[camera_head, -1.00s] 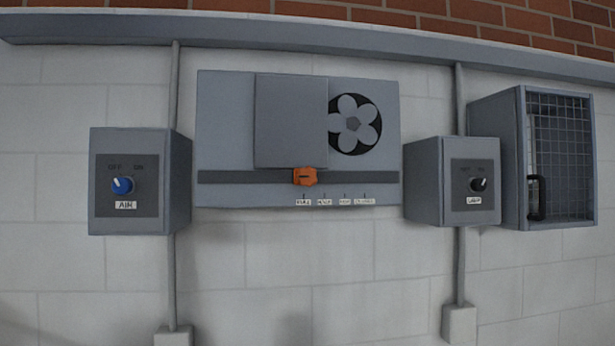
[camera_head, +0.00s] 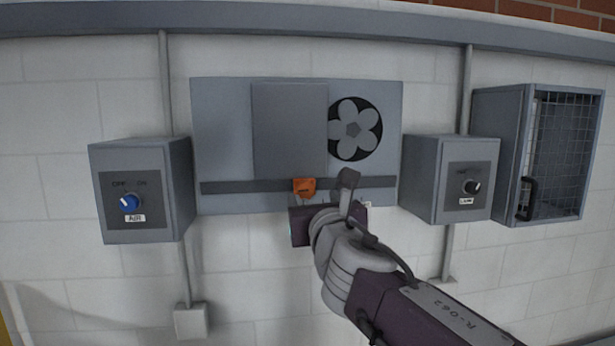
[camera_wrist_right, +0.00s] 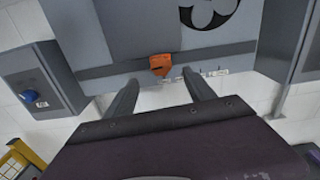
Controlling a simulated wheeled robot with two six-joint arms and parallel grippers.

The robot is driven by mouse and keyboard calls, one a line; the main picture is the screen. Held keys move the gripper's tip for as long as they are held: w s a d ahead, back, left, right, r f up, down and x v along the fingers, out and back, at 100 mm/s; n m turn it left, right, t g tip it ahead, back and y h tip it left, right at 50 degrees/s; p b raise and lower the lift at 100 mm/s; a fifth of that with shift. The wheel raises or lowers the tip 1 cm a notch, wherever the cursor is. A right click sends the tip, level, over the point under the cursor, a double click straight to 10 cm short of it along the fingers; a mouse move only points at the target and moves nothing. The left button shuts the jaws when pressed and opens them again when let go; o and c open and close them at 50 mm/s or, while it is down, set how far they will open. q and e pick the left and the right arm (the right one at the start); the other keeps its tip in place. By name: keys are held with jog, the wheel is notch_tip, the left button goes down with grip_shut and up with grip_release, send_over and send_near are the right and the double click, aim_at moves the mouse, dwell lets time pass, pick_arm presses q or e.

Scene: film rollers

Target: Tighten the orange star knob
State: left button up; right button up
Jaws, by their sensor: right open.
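The orange star knob (camera_head: 304,187) sits on the dark horizontal slot of the grey wall panel (camera_head: 222,150), below a square sliding plate (camera_head: 288,130). The knob also shows in the right wrist view (camera_wrist_right: 161,65), ahead of the fingertips and roughly between their lines. My right gripper (camera_wrist_right: 158,78) is open and empty, with its two dark fingers spread. In the head view my right gripper (camera_head: 325,190) is just below and right of the knob, apart from it as far as I can tell. It hides most of the label row under the slot. My left gripper is not in view.
A box with a blue AIR dial (camera_head: 130,202) is at left. A box with a black dial (camera_head: 471,188) is at right, beside a mesh-fronted cabinet (camera_head: 565,155). A round vent (camera_head: 355,128) is right of the plate.

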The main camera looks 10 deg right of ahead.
aim_at(307, 190)
jog(key=w+p, duration=0.1)
jog(key=w, duration=0.3)
jog(key=w+p, duration=0.1)
jog(key=w, duration=0.3)
jog(key=shift+w+a+f, duration=0.15)
jog(key=shift+w, duration=0.1)
jog(key=shift+w+f, duration=0.15)
jog(key=shift+w, duration=0.45)
jog(key=shift+s, duration=0.15)
jog(key=shift+c, duration=1.2)
grip_shut()
